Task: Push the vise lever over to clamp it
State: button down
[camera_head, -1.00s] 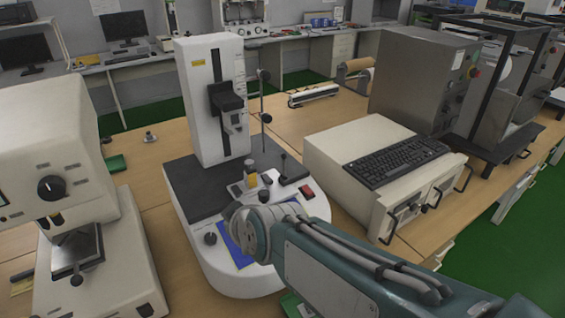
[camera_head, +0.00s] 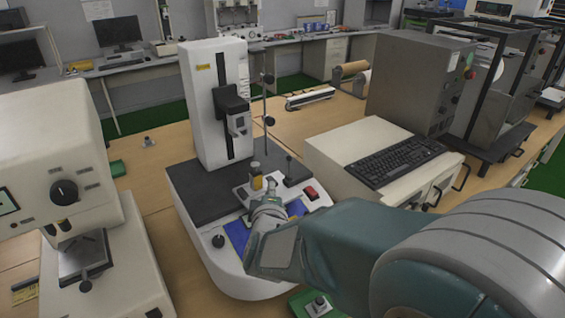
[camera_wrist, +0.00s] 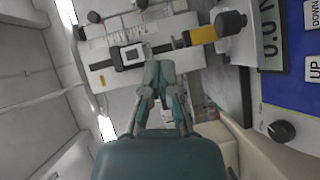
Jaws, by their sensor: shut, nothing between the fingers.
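My gripper (camera_wrist: 158,68) is shut and empty in the wrist view. A yellow cylinder (camera_wrist: 198,37) with a black knob (camera_wrist: 231,22) lies to the upper right of the tips. I cannot tell which part is the vise lever. In the head view the vise area, with the upright yellow cylinder (camera_head: 256,183), stands on the tester's base (camera_head: 205,200). My wrist hides part of it and the fingertips.
The white tester column (camera_head: 206,105) rises behind the vise. A blue control panel (camera_wrist: 300,95) with a black dial (camera_wrist: 281,131) is at the right in the wrist view. A keyboard (camera_head: 395,162) on a cabinet stands to the right, and a white machine (camera_head: 60,130) to the left.

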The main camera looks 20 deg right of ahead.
aim_at(289, 167)
jog(key=shift+d, duration=0.1)
jog(key=shift+w, duration=0.1)
jog(key=shift+s+d+f+x, duration=0.15)
jog(key=shift+d+x, duration=0.3)
jog(key=shift+x, duration=1.65)
jog(key=shift+s+d+f+x, duration=0.15)
jog(key=shift+d+x, duration=0.3)
jog(key=shift+x, duration=1.7)
jog(key=shift+s+d+x, duration=0.25)
jog(key=shift+d+x, duration=0.15)
jog(key=shift+x, duration=1.7)
